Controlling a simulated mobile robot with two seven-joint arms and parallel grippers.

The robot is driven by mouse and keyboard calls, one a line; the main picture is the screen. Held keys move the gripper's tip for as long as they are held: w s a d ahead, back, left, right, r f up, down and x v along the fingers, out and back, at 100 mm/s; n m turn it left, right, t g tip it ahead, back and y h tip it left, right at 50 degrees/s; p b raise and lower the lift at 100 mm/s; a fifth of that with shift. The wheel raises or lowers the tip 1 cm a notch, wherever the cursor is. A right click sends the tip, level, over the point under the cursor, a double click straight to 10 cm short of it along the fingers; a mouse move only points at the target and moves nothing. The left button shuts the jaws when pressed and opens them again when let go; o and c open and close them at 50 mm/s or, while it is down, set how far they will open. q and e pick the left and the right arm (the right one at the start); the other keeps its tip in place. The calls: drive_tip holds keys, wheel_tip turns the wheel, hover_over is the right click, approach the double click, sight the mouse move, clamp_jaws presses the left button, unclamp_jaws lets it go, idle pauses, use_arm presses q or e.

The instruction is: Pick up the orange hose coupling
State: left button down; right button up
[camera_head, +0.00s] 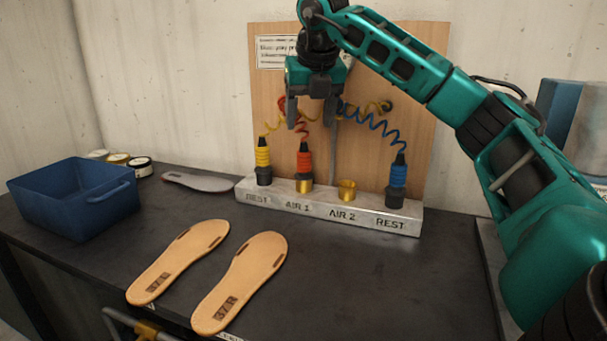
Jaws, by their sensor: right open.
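The orange hose coupling (304,161) stands upright in the brass socket at AIR 1 on the grey block (330,206). An orange coiled hose rises from its top toward the wooden board. My right gripper (310,116) points down above the block, its fingers apart and empty. It hangs above the orange coupling, with a clear gap, and hides part of the coiled hoses. A yellow coupling (263,160) stands at the left REST place and a blue coupling (397,180) at the right REST place. The AIR 2 brass socket (347,190) is empty. My left gripper is not in view.
A wooden board (426,130) stands behind the block. Two tan soles (180,262) (241,282) lie on the dark bench (370,285) in front. A blue bin (77,200), several small jars (140,167) and a grey insole (198,182) are at the left. The bench's front right is clear.

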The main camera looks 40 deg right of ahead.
sight(305, 149)
drive_tip(key=b+x, duration=0.1)
drive_tip(key=x, duration=0.5)
drive_tip(key=shift+w+d+f, duration=0.1)
drive_tip(key=shift+f, duration=0.3)
drive_tip(key=x, duration=0.5)
drive_tip(key=shift+w+d+f+b, duration=0.15)
drive_tip(key=shift+w+d+b, duration=0.2)
drive_tip(key=shift+w, duration=0.1)
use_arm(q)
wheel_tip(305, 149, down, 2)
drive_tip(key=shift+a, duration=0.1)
use_arm(e)
drive_tip(key=c, duration=1.1)
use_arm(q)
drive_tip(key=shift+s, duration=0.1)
use_arm(e)
drive_tip(key=shift+c, duration=0.2)
